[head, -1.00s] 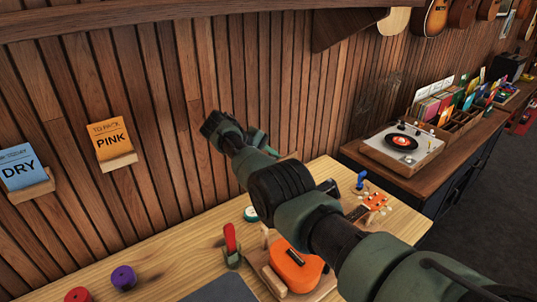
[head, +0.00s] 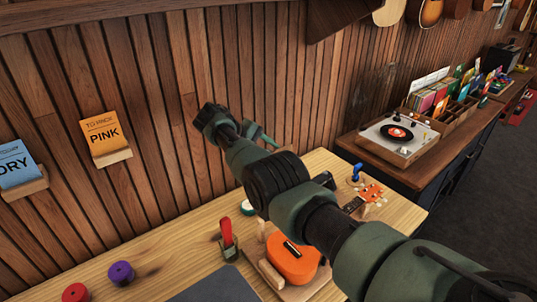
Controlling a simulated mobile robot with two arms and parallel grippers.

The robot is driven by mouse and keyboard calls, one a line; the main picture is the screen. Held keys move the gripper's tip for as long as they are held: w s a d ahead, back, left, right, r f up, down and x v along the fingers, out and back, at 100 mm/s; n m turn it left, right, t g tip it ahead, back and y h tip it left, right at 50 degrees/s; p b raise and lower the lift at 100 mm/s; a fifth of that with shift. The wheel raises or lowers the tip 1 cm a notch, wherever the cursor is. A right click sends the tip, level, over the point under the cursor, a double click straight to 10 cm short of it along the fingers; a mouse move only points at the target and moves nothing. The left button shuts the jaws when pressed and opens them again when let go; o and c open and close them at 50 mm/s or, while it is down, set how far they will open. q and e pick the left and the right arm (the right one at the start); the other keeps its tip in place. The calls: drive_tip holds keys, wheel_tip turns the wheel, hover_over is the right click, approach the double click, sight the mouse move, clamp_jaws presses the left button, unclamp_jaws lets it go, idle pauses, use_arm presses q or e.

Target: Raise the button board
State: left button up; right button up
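I cannot make out a button board for certain in the head view. A small round teal-and-white piece (head: 249,207) lies on the wooden workbench (head: 140,248), partly behind my arm. My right arm comes in from the lower right, rises over the bench and bends near the slatted wall. Its far end folds back behind the nearer links. The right fingertips are hidden or too unclear to read. My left gripper is not in view.
An orange ukulele (head: 291,262) lies in a wooden cradle under my arm. A red-handled clamp (head: 227,238), purple spool (head: 121,272) and red spool (head: 76,292) stand on the bench. A turntable (head: 398,137) sits on the cabinet at right.

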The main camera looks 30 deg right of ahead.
drive_tip(key=b+v, duration=0.1)
drive_tip(key=v, duration=0.6)
drive_tip(key=shift+b, duration=0.4)
